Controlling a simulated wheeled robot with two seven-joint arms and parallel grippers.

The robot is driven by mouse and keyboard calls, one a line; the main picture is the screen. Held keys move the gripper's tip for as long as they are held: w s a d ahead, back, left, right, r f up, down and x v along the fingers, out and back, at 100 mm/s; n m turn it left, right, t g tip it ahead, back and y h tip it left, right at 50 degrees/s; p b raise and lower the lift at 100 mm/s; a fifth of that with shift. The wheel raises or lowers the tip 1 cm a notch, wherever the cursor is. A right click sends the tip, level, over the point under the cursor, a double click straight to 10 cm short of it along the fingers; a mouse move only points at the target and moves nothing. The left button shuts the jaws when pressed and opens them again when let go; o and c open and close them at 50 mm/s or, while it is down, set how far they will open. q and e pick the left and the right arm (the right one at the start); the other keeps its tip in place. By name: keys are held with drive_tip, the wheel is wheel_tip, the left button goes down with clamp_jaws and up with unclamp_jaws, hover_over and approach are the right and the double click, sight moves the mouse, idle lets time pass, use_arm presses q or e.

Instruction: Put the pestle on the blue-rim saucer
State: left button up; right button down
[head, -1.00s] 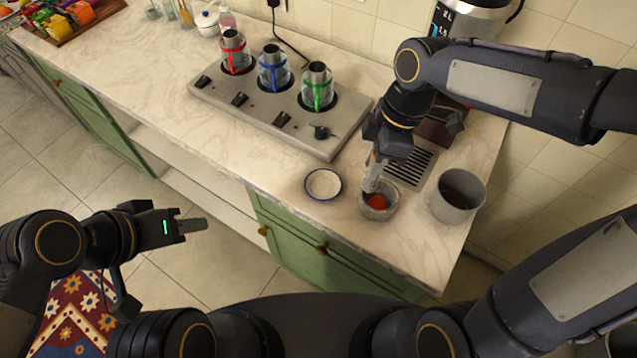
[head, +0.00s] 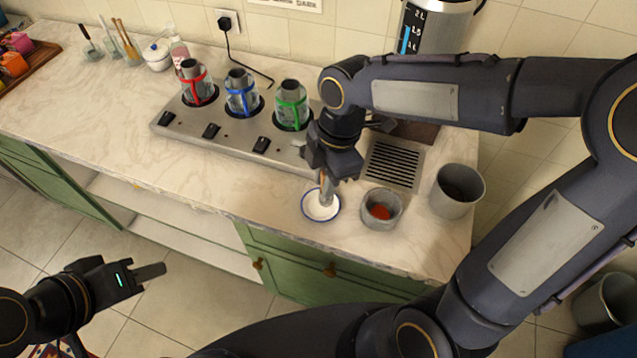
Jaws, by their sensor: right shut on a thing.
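The blue-rim saucer (head: 310,214), a small white dish, lies on the counter near its front edge. My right gripper (head: 327,178) points down over the saucer and is shut on the pestle (head: 326,197). The pestle is mostly hidden by the fingers. Its pale lower end is over the inside of the saucer; I cannot tell whether it touches. The grey mortar (head: 381,222) with red contents stands just right of the saucer. My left gripper (head: 150,272) is out in front of the counter, away from everything; its fingers appear edge-on.
A steel burner panel (head: 225,148) with several strapped glass vessels stands behind and left of the saucer. A drip grate (head: 393,165) and a grey pot (head: 457,191) are to the right. The counter left of the saucer is clear.

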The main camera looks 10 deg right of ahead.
drive_tip(key=shift+w+f, duration=0.65)
drive_tip(key=shift+f, duration=0.7)
drive_tip(key=shift+w+f, duration=0.65)
drive_tip(key=shift+f, duration=0.65)
drive_tip(key=shift+w+f, duration=0.65)
drive_tip(key=shift+f, duration=0.7)
drive_tip(key=shift+f, duration=0.15)
drive_tip(key=c, duration=1.3)
unclamp_jaws()
